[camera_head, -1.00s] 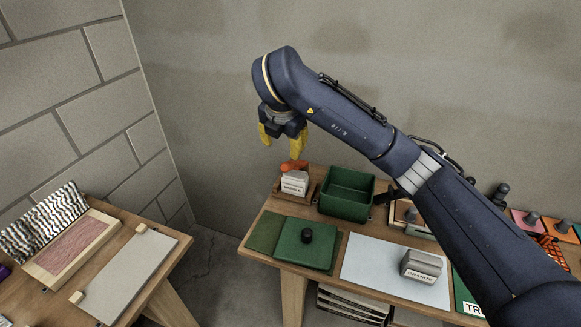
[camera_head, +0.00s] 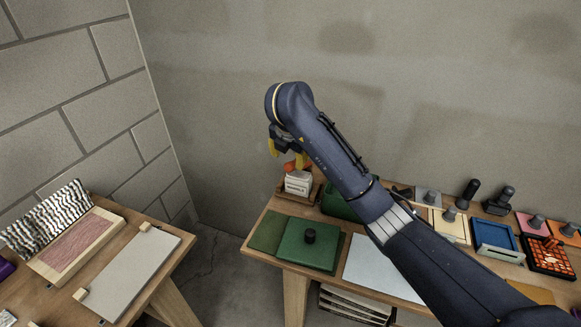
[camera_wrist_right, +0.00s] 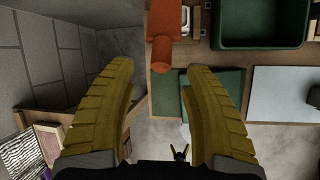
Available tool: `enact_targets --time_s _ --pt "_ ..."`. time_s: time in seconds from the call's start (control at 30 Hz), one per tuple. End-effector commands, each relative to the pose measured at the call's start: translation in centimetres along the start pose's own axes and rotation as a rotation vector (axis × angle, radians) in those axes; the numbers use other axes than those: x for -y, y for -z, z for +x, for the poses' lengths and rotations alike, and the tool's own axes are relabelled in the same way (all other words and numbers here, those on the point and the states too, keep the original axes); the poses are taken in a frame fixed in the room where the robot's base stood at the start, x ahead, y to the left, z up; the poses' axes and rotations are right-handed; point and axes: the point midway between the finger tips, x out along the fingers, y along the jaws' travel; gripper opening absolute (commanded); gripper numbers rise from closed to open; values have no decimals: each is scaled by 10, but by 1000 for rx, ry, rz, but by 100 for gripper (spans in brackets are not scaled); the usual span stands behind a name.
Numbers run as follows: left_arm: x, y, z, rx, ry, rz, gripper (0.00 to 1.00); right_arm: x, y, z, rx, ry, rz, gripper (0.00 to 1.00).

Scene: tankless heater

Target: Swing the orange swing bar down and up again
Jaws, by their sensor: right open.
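The orange swing bar (camera_head: 296,166) shows as a small orange piece above a white labelled block (camera_head: 297,183) at the left end of the workbench. In the right wrist view the orange bar (camera_wrist_right: 162,40) points down the picture, its end just beyond and between my fingertips. My right gripper (camera_head: 287,157) has yellow fingers, open and empty, pointing down just above the bar. In the right wrist view the open fingers (camera_wrist_right: 155,85) stand wide apart, with nothing between them. My arm hides part of the area right of the bar. My left gripper is not in view.
A green bin (camera_head: 340,206) stands right of the bar, partly behind my arm. A green lidded plate with a black knob (camera_head: 310,237) lies in front. A second table with a pale board (camera_head: 128,272) is at left, with a floor gap between.

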Motion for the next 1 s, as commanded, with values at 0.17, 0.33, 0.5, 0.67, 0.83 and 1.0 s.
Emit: enact_targets --time_s 0.17,0.33,0.5,0.67,0.83,1.0 --pt "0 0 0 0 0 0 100 2 2 24 -7 8 1 50" --pt "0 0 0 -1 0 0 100 3 2 44 -6 8 1 50" --pt "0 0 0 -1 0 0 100 3 1 60 -4 8 1 50" --pt "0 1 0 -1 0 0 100 3 1 69 -3 7 1 50" --pt "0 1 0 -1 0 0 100 2 1 73 -3 6 1 50" --pt "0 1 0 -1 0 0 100 2 1 74 -2 6 1 50"
